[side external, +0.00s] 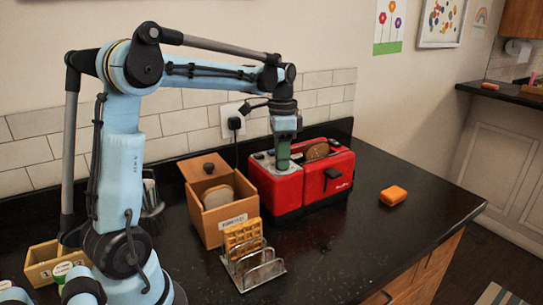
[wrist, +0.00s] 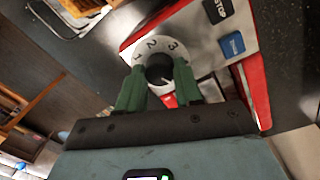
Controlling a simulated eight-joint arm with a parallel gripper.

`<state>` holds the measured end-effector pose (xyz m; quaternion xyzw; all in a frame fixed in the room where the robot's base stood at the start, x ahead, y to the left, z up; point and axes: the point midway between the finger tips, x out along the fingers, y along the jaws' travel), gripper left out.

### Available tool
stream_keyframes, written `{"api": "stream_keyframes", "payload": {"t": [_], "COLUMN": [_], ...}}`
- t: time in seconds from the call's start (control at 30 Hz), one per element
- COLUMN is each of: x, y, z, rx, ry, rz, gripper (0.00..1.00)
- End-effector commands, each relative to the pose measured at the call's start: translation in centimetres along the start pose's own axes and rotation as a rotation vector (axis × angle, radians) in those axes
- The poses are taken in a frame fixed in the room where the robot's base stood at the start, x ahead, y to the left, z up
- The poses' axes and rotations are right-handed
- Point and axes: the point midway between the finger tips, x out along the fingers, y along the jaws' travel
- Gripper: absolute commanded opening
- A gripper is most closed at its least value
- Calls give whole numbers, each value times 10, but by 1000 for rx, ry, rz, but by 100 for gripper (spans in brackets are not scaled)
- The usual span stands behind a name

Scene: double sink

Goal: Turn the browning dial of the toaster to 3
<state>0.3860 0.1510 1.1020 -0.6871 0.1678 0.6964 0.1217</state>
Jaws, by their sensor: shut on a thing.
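The red toaster (side external: 277,191) stands on the black counter near the wall, with a slice of bread showing in its top. In the wrist view the browning dial (wrist: 159,67) is a black knob in a white ring marked 1, 2 and 3. The pointer's exact setting is hard to read. My gripper (wrist: 160,76) has its two green fingers on either side of the knob and is shut on it. In the side view my gripper (side external: 283,160) reaches down to the near left part of the toaster's top and hides the dial.
A wooden bread box (side external: 214,222) and a metal rack holding waffles (side external: 243,237) stand left of the toaster. An orange sponge (side external: 393,196) lies to its right. Black and blue buttons (wrist: 231,45) sit beside the dial. The right counter is mostly clear.

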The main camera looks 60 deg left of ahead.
Motion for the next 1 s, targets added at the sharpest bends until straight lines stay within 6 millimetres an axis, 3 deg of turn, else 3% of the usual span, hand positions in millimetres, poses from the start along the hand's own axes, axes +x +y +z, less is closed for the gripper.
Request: {"api": "stream_keyframes", "payload": {"t": [1.0], "x": [0], "y": [2], "z": [2], "rx": [-943], "ry": [61], "rz": [2], "gripper": [4]}}
